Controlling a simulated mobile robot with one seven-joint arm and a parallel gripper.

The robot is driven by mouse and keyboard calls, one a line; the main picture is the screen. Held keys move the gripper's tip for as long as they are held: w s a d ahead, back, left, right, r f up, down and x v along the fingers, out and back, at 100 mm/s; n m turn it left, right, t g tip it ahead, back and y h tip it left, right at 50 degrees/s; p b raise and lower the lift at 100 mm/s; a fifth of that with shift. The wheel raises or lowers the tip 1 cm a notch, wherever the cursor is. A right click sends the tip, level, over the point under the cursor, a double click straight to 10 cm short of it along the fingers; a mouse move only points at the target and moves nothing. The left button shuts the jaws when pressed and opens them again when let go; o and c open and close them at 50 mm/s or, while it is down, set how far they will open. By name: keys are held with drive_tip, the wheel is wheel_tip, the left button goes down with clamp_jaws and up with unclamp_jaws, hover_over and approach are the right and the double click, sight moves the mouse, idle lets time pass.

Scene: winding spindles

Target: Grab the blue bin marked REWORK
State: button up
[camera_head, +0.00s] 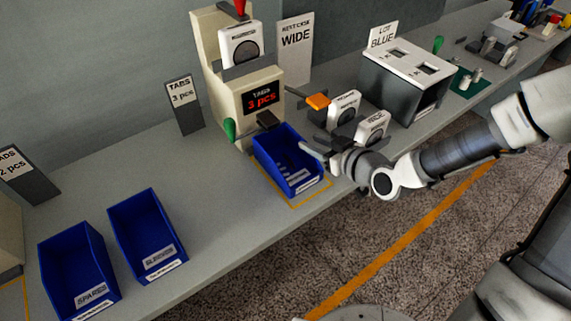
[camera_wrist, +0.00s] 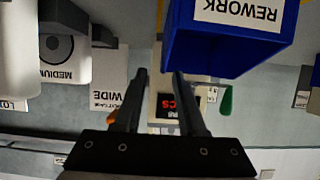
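The blue bin marked REWORK (camera_wrist: 228,45) shows in the wrist view, which is upside down, to the right of my fingers. In the head view the blue bin nearest my gripper (camera_head: 279,158) stands on the bench inside an orange outline, in front of the cream machine. Its front label is too small to read there; its place fits the REWORK bin. My gripper (camera_wrist: 160,74) is open, with nothing between its two fingers. In the head view my gripper (camera_head: 317,151) is just right of that bin, near its front end. I cannot tell whether they touch.
The cream machine (camera_head: 241,84) shows "TABS 3 pcs". White-faced blocks (camera_head: 343,107) and a grey box (camera_head: 399,85) stand at the right. Bench (camera_head: 212,207) between the bins is clear.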

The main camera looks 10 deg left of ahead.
sight(285, 130)
drive_tip(key=b+x, duration=0.1)
drive_tip(key=x, duration=0.6)
drive_tip(key=shift+w+a, duration=0.1)
drive_tip(key=shift+a, duration=0.3)
clamp_jaws()
drive_tip(key=shift+r, duration=0.1)
idle(1.0)
